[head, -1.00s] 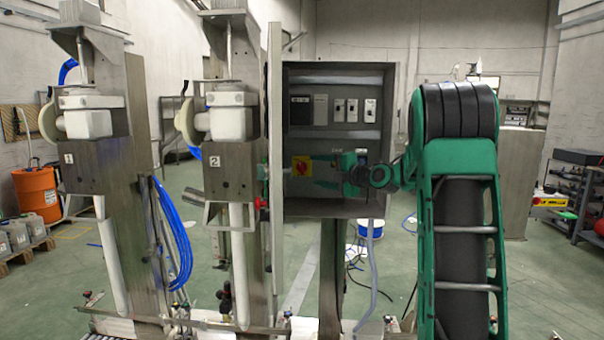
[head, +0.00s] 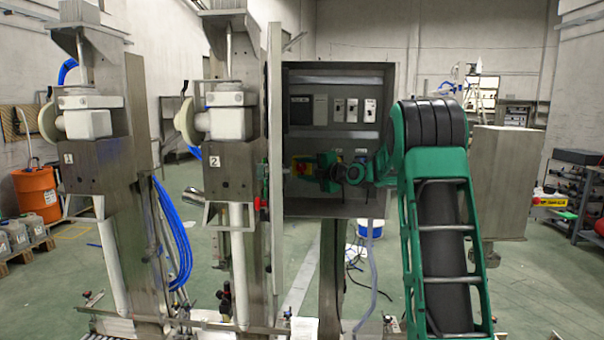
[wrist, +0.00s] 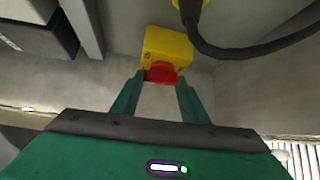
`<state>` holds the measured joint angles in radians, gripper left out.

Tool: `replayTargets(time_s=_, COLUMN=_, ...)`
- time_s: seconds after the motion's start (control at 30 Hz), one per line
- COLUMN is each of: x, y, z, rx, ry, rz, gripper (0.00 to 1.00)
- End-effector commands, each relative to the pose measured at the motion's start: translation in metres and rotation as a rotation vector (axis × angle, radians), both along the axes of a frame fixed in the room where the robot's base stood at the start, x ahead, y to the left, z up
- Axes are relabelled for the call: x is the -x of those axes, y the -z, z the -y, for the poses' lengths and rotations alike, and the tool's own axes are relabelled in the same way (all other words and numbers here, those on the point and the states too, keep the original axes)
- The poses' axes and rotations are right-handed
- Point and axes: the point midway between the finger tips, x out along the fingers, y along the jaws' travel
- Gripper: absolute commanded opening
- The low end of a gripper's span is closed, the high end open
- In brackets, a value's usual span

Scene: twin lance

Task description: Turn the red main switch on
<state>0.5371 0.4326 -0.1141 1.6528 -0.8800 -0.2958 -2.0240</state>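The red main switch (wrist: 160,74) is a red knob on a yellow plate (wrist: 163,45), seen top centre in the wrist view. In the head view a bit of the yellow plate (head: 296,160) shows inside the open grey cabinet (head: 350,205); my gripper and wrist hide part of it. My green gripper (wrist: 161,78) has its fingers apart, with the tips at the left and right sides of the red knob. I cannot tell whether they touch it. The gripper is in front of the switch in the head view (head: 304,168).
The cabinet door (head: 276,230) stands open at the left, close to my gripper. Small switches (head: 353,110) sit higher in the cabinet. A black cable (wrist: 245,52) runs near the switch in the wrist view. Filling station 2 (head: 230,180) stands left of the cabinet.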

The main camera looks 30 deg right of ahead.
Motion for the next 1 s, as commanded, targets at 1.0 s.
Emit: replayTargets(time_s=1.0, x=0.0007, y=0.0041, z=0.0005, rx=-0.018, ry=0.000, rz=0.004, gripper=0.18)
